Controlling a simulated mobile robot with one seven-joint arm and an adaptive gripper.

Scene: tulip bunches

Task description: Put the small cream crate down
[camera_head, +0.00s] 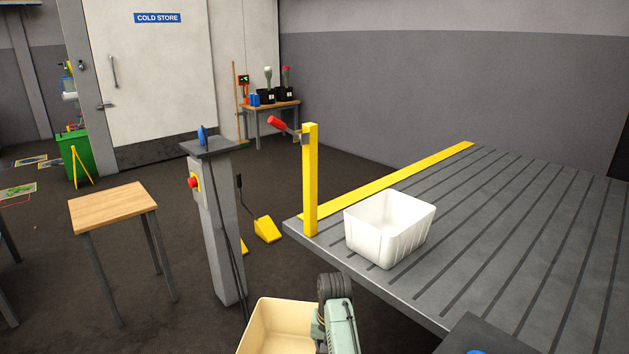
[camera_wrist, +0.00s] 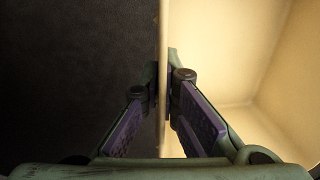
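The small cream crate (camera_head: 276,328) is at the bottom middle of the head view, cut off by the lower edge. It looks empty where I can see inside. My gripper (camera_wrist: 165,95) is shut on one wall of it. In the wrist view the purple-padded fingers pinch the wall, one on each side. The inside of the cream crate (camera_wrist: 235,60) fills the right of that view, and dark floor shows on the left. In the head view, my wrist covers the crate's right side and hides the fingertips. The crate hangs above the floor, in front of the grooved table.
A grey grooved table (camera_head: 490,230) with a yellow edge strip carries a white crate (camera_head: 385,238) near its left corner. A yellow post (camera_head: 310,190) stands at that corner. A grey pedestal (camera_head: 220,235) and a wooden-topped table (camera_head: 112,207) stand left. The grooved table's right side is clear.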

